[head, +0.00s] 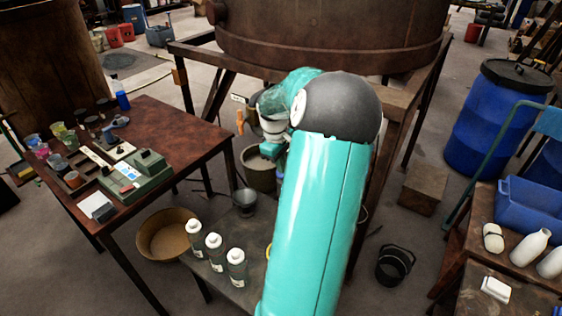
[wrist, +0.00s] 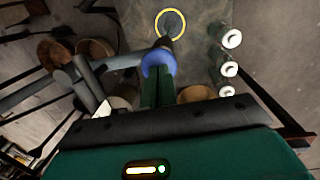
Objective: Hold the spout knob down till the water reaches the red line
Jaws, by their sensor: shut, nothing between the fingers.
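My gripper (wrist: 158,88) is shut and empty in the wrist view, its green fingers close together. Their tips meet or overlap a blue round piece (wrist: 157,58), which looks like the spout knob; I cannot tell whether they press it. A dark nozzle sticks out beyond the blue piece. A yellow ring (wrist: 170,12) lies on the grey bench past it. In the head view my gripper (head: 272,150) is below the large brown vat (head: 330,35), partly hidden by my arm. No red line or water level can be made out.
Three white-capped bottles (head: 214,246) stand on the low bench near a dark pot (head: 244,200). A tan bucket (head: 258,178) stands behind. A brown table (head: 175,140) with cups and a green device is at left. Blue barrels (head: 490,125) stand at right.

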